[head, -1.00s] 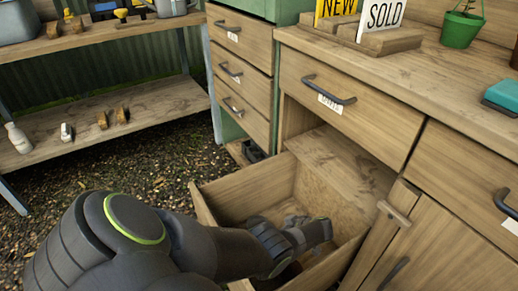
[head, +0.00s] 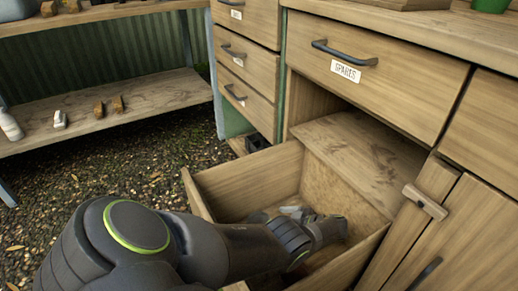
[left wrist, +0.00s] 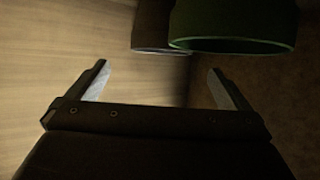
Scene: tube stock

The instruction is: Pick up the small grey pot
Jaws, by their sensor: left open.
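My left gripper (left wrist: 158,67) is open in the left wrist view, with nothing between its fingers. Beyond the fingertips, at the top edge, is the rim of a dark greyish pot (left wrist: 158,28); it is dim and cut off, so I cannot be sure it is the small grey pot. A green pot (left wrist: 232,28) overlaps its right side. Both are apart from the fingers. In the head view my left arm reaches down into the open wooden drawer (head: 246,180). The arm and drawer walls hide the pots there. My right gripper is not in view.
Above the open drawer is a shut drawer labelled SPARES (head: 375,75). A cupboard door (head: 460,245) with a wooden latch (head: 425,202) is at the right. A shelf (head: 140,112) with small items stands at the left. The drawer walls surround the arm's end closely.

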